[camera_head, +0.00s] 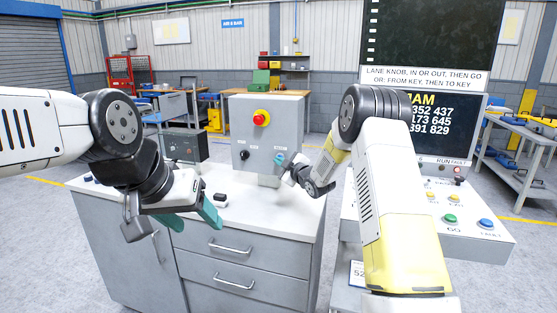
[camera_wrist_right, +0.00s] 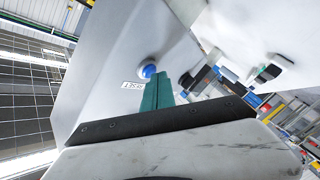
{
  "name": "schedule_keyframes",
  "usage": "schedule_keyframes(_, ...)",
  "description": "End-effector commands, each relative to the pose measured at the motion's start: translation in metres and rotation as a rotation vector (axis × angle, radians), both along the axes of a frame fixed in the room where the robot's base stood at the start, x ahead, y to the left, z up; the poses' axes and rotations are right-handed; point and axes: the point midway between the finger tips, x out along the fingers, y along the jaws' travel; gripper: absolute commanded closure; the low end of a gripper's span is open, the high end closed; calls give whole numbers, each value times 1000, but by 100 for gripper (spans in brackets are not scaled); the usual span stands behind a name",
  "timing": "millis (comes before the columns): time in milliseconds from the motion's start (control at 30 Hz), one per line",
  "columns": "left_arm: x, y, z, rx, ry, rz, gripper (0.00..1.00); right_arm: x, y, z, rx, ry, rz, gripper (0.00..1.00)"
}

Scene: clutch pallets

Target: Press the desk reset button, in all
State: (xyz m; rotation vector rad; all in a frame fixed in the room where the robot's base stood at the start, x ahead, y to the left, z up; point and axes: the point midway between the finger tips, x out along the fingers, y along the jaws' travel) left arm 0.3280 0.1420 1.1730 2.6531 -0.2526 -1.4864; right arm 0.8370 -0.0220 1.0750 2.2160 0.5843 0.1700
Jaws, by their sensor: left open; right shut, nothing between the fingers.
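A grey control box (camera_head: 240,135) stands on the desk. Its blue reset button (camera_head: 279,158) is on the lower right of its face, under a small label. In the right wrist view the blue button (camera_wrist_right: 149,71) sits next to a white RESET label (camera_wrist_right: 132,85). My right gripper (camera_head: 289,166) is shut and empty. Its teal fingertips (camera_wrist_right: 158,78) are very near the button; I cannot tell whether they touch it. My left gripper (camera_head: 190,218) is open and empty, over the left part of the desk, away from the box.
The box also carries a red mushroom button (camera_head: 261,118) on yellow and a black knob (camera_head: 244,155). Small black items (camera_head: 220,197) lie on the white desk top (camera_head: 255,210). A console with a green button (camera_head: 450,218) and a screen stands at the right.

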Motion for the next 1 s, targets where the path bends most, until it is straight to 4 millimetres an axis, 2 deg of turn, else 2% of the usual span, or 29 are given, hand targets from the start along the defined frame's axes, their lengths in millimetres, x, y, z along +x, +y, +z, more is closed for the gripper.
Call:
schedule_keyframes(200,0,0,0,0,0,0,41,-11,3,1,-1,0,0,100)
schedule_keyframes(567,0,0,0,0,0,0,41,-14,4,0,0,0,0,100)
schedule_keyframes(1000,0,0,0,0,0,0,41,-53,17,0,0,1,1,100)
